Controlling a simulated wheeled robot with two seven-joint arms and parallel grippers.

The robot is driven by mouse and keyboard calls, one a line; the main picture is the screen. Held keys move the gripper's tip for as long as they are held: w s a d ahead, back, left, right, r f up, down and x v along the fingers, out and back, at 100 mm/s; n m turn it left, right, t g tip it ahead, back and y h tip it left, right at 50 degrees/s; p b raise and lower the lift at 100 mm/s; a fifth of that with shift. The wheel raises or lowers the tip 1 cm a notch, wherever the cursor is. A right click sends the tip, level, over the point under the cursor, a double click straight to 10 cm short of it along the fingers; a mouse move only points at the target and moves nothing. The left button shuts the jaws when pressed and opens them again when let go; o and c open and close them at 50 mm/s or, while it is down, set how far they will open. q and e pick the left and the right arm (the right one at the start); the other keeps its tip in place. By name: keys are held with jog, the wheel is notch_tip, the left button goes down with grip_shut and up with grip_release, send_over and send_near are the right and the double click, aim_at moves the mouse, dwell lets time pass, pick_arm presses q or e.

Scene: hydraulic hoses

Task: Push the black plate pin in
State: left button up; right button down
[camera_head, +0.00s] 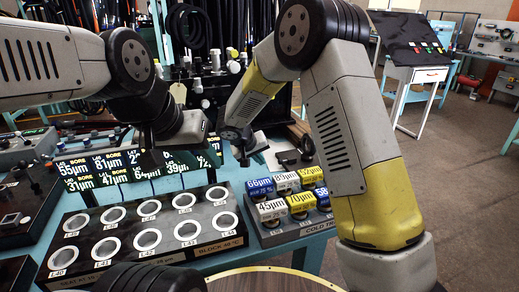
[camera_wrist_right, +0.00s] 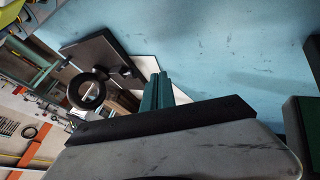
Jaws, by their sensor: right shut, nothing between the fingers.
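In the right wrist view a dark plate (camera_wrist_right: 92,50) lies tilted in the picture, with a small black knob-like pin (camera_wrist_right: 128,71) at its edge. How deep the pin sits cannot be told. My right gripper (camera_wrist_right: 158,88) shows green fingers close together with nothing between them; their tips point toward the pin, apparently apart from it. In the head view my right gripper (camera_head: 243,158) hangs over the bench, left of small dark parts (camera_head: 292,157). My left gripper (camera_head: 150,158) hangs in front of the number labels; its fingers are too dark to read.
A block of white-ringed holes (camera_head: 148,238) stands at the front left of the blue bench. A tray of numbered boxes (camera_head: 285,235) stands right of it. Hoses hang behind. Blue surface (camera_wrist_right: 230,45) is clear.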

aim_at(280, 162)
jog(key=x, duration=0.3)
jog(key=shift+w+d, duration=0.1)
jog(key=shift+d, duration=0.3)
jog(key=shift+w+d+r, duration=0.1)
jog(key=shift+w+d, duration=0.1)
jog(key=shift+d, duration=0.3)
jog(key=shift+w+d+r, duration=0.1)
jog(key=shift+w+d, duration=0.05)
jog(key=shift+d, duration=0.35)
jog(key=shift+w+d, duration=0.2)
jog(key=shift+d, duration=0.2)
